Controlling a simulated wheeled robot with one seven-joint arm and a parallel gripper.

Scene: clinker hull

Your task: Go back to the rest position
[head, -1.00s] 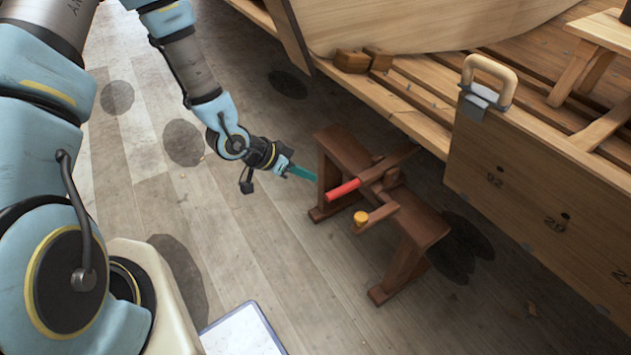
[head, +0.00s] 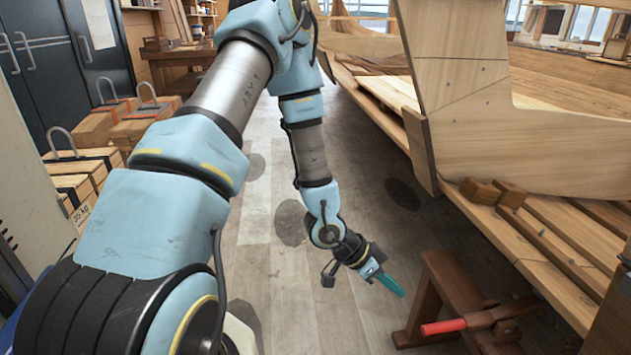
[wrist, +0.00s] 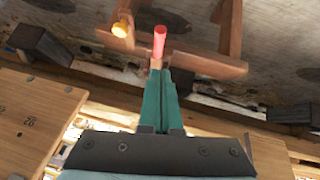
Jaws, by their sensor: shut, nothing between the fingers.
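My gripper (head: 390,284) is at the end of my blue arm, low over the floor in the head view. Its teal fingers are shut with nothing between them. In the wrist view the shut fingers (wrist: 160,100) point up the picture toward the red handle (wrist: 159,42). In the head view the fingers point down and right toward a brown wooden stand (head: 440,290), and the red handle (head: 443,327) on it is apart from them. A yellow knob (wrist: 122,28) shows on the stand in the wrist view.
The wooden hull (head: 490,130) and its plank staging (head: 545,240) fill the right side. Wooden boxes with metal loops (head: 85,165) stand at the left by dark cabinets (head: 60,60). A workbench (head: 180,55) is at the back. The floor (head: 380,160) between is clear.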

